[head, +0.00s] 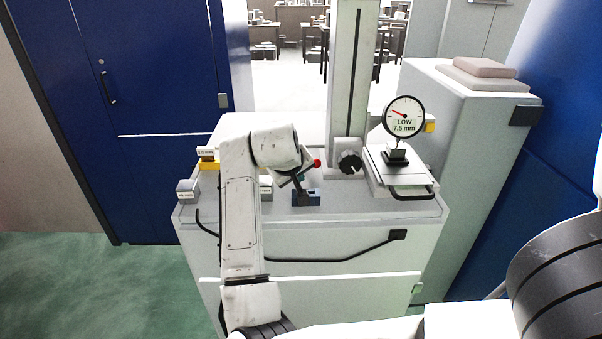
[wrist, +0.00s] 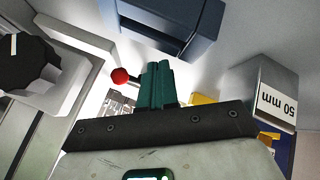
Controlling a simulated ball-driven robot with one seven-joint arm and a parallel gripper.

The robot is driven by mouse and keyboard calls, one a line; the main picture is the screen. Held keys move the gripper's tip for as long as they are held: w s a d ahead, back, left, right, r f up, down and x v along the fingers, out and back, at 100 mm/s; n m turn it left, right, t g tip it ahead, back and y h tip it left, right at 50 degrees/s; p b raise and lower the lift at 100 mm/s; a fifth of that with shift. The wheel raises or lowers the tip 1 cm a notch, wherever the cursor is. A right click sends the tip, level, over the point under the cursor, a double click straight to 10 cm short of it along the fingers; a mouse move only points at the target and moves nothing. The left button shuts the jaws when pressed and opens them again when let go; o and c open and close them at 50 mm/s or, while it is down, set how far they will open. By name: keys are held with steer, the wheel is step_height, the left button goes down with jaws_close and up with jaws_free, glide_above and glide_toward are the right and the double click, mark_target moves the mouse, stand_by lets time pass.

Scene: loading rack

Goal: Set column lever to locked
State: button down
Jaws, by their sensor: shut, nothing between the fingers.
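The column (head: 350,70) stands upright at the back of the bench, with a dark slot down its face. The lever's red ball (head: 317,163) shows at the foot of the column, left of the black knob (head: 349,162). In the wrist view the red ball (wrist: 120,76) is just left of my gripper's teal fingers (wrist: 158,84), close to them; I cannot tell if they touch. The lever's stem is mostly hidden, and no locked marking is readable. My gripper (head: 301,179) is shut and empty, above the bench top near the ball.
A blue block (head: 306,198) sits below my gripper. A 50 mm block (wrist: 275,95) is right of my fingers in the wrist view. A yellow-based block (head: 208,160) is at the left.

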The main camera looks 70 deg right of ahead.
steer(key=v, duration=0.6)
steer(key=b+v, duration=0.1)
steer(key=v, duration=0.3)
steer(key=shift+s+d, duration=0.2)
steer(key=shift+s, duration=0.1)
